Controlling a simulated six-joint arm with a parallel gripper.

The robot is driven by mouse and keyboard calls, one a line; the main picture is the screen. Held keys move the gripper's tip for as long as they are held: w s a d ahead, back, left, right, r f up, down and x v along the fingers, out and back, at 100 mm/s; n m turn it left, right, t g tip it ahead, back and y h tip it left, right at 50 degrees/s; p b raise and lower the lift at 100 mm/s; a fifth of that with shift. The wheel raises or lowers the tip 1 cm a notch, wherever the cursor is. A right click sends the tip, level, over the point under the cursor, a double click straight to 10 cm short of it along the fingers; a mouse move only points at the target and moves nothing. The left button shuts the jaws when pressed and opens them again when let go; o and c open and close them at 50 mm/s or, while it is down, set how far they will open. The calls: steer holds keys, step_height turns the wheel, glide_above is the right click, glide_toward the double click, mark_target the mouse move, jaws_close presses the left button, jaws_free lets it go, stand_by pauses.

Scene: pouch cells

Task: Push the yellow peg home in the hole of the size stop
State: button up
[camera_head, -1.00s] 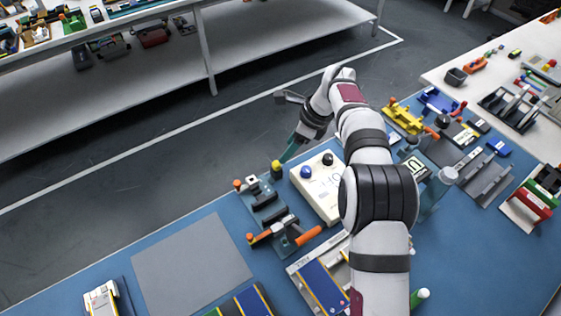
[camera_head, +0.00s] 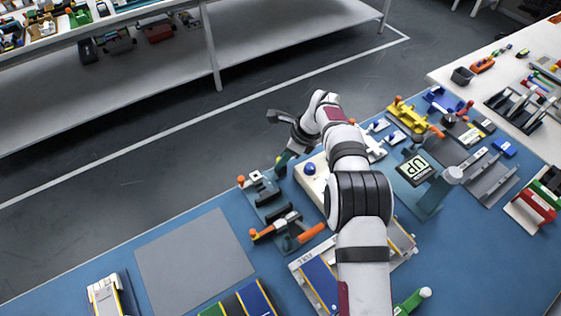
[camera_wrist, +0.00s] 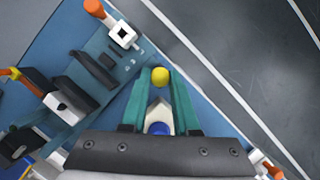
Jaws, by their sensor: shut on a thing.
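The yellow peg (camera_wrist: 160,76) shows as a round yellow head between the teal fingertips of my gripper (camera_wrist: 160,80) in the wrist view. My gripper is shut on it. In the head view my gripper (camera_head: 283,160) is over the far right corner of the teal fixture plate (camera_head: 264,204), which I take for the size stop; the peg is hidden there. The plate also shows in the wrist view (camera_wrist: 112,62), with a white block (camera_wrist: 122,34) with a dark square opening and black bars. The peg's lower end and its hole are hidden, so its depth cannot be told.
A pale box with a blue knob (camera_head: 309,168) stands right beside the fixture, under my arm. An orange-handled clamp (camera_head: 311,233) is at the fixture's near end. An orange knob (camera_wrist: 94,8) is at its far left. A grey mat (camera_head: 193,261) lies clear at left.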

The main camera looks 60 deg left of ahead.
jaws_close()
steer(key=shift+r, duration=0.45)
steer(key=w+d+r, duration=0.6)
steer(key=d+r, duration=0.3)
steer(key=r, duration=0.1)
steer(key=s+a, duration=0.9)
steer(key=s, duration=0.4)
steer(key=shift+s+a+f, duration=0.3)
steer(key=shift+a+f, duration=0.05)
steer(key=shift+f, duration=0.05)
steer(key=shift+f, duration=2.9)
